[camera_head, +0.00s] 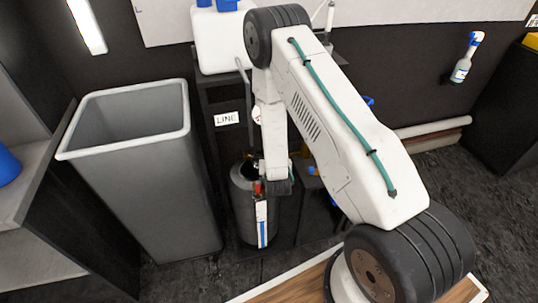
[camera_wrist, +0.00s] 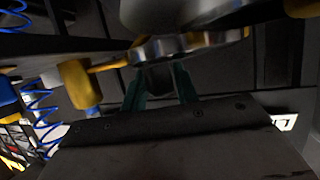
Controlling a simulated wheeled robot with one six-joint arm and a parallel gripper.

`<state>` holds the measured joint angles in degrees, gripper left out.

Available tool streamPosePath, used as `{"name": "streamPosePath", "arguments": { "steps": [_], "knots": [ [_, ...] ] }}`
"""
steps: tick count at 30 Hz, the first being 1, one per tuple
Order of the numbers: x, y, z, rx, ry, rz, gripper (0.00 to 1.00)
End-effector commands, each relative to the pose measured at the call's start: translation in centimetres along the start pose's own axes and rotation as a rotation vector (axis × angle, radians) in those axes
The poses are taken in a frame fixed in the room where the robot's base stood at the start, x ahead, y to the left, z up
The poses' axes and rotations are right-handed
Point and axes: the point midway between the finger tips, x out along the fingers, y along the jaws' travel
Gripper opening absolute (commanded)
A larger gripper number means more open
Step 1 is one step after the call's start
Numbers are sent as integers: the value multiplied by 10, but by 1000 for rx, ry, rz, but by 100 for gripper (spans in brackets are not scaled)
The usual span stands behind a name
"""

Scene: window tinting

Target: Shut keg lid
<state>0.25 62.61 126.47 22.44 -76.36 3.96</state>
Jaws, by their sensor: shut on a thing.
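In the wrist view, the teal fingers of my gripper (camera_wrist: 160,88) are shut on a dark grey piece. A blurred, pale metal round part (camera_wrist: 190,42) lies just beyond the fingertips; it looks like the keg's lid or rim. I cannot tell how far the lid is open.
A large grey bin (camera_head: 140,190) stands left of the keg. A white container (camera_head: 218,42) sits on the bench above, near my arm. A yellow fitting (camera_wrist: 78,84) and a blue coiled hose (camera_wrist: 42,125) are close to the gripper's left. Rolls (camera_head: 432,130) lie at right.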

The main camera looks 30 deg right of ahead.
Motion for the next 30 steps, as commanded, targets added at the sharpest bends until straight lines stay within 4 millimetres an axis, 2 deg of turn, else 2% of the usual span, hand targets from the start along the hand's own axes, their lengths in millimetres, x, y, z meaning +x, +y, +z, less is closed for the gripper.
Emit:
{"name": "streamPosePath", "arguments": {
  "steps": [1, 8, 30],
  "knots": [
    [-7, 6, 8, -3, -19, 16, 0],
    [-13, 1, 11, -4, -21, 14, 0],
    [-14, -2, 13, -6, -25, 11, 0]
  ]
}}
